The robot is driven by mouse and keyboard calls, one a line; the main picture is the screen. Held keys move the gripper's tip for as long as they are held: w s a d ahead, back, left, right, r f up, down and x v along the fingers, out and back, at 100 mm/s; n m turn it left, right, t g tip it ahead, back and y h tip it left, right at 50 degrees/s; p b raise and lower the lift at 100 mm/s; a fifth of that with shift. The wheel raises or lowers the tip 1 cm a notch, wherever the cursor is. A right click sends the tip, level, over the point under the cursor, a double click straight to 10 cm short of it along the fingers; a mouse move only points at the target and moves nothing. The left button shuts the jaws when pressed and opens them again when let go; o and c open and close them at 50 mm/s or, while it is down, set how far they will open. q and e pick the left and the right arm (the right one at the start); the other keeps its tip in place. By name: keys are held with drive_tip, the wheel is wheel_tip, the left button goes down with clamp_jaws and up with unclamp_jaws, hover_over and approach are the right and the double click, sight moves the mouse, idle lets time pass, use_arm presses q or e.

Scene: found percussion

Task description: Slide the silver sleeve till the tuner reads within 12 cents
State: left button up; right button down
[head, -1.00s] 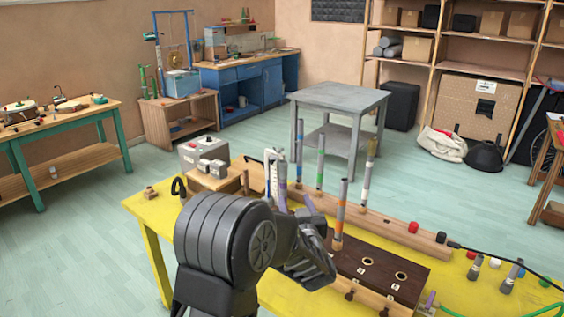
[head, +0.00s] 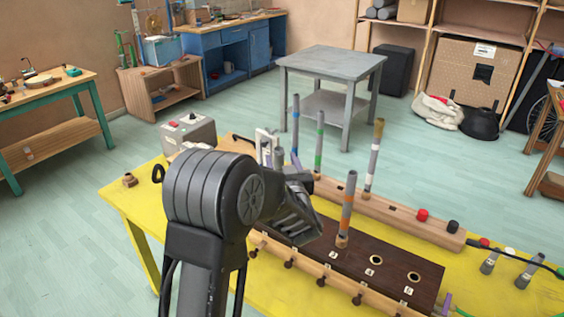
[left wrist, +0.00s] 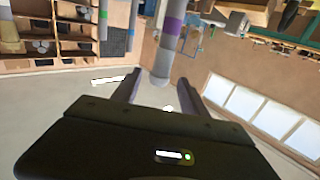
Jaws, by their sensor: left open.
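My left gripper (head: 298,212) is over the yellow bench; in the head view my forearm hides part of it. In the left wrist view my left gripper (left wrist: 160,82) is open, with a grey tube (left wrist: 162,62) with a purple band showing between or just beyond its fingers; contact cannot be told. An orange-banded grey tube (head: 347,208) stands in the dark wooden block (head: 330,252). Blue-banded (head: 296,125), green-banded (head: 320,138) and yellow-topped (head: 373,158) tubes stand behind. I cannot single out the silver sleeve. No tuner reading is legible. My right gripper is out of view.
Short grey pieces (head: 489,262) and cables lie at right.

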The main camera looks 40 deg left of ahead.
sight(277, 148)
use_arm(q)
drive_tip(key=p+x, duration=0.1)
drive_tip(key=x, duration=0.5)
drive_tip(key=shift+w+a+p, duration=0.15)
drive_tip(key=shift+a+p, duration=0.05)
drive_tip(key=shift+p, duration=0.2)
drive_tip(key=shift+w+a+f, duration=0.1)
drive_tip(key=shift+w+a, duration=0.15)
drive_tip(key=shift+c, duration=0.2)
clamp_jaws()
drive_tip(key=shift+r+p, duration=0.35)
drive_tip(key=shift+r, duration=0.35)
unclamp_jaws()
